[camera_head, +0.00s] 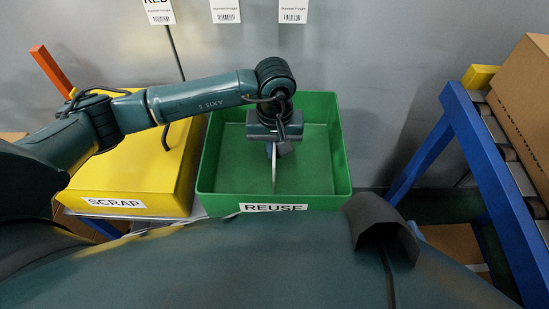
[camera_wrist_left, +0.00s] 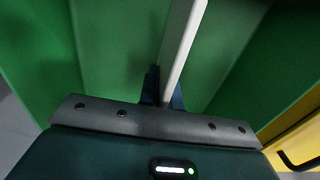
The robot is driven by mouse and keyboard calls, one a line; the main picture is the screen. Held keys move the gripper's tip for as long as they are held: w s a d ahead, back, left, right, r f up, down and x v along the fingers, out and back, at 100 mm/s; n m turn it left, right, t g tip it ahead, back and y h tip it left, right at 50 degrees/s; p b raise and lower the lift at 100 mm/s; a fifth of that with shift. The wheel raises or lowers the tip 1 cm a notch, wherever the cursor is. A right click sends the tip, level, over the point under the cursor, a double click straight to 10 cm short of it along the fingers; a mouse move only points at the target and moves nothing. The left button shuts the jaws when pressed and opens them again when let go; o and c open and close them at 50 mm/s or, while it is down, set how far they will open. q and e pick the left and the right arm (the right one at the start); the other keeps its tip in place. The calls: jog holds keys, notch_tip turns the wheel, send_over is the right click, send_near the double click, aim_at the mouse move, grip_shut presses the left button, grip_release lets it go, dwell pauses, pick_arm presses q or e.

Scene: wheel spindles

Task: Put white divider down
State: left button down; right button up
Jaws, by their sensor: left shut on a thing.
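The white divider (camera_head: 274,172) shows edge-on as a thin pale panel in the head view, inside the green REUSE bin (camera_head: 330,185). My left gripper (camera_head: 277,148) is over the bin, pointing down, and is shut on the divider. In the left wrist view the divider (camera_wrist_left: 184,50) runs up from between the fingers (camera_wrist_left: 163,92), with green bin surfaces on both sides. I cannot tell whether the divider's lower edge touches the bin floor. My right gripper is not in view.
A yellow SCRAP box (camera_head: 140,170) stands left of the green bin. A blue-framed roller conveyor (camera_head: 470,120) with a cardboard box (camera_head: 525,100) is at the right. A grey wall with hanging labels is behind. The bin floor around the divider looks empty.

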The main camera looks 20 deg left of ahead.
pick_arm(q)
jog(key=shift+f, duration=1.9)
jog(key=shift+f+b, duration=0.2)
jog(key=shift+b, duration=0.15)
jog(key=c, duration=1.6)
grip_release()
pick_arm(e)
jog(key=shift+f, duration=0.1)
pick_arm(q)
jog(key=shift+r, duration=0.1)
jog(key=shift+r+p, duration=0.25)
jog(key=shift+p, duration=0.1)
notch_tip(320, 180, up, 11)
jog(key=shift+f, duration=0.2)
jog(key=shift+r, duration=0.55)
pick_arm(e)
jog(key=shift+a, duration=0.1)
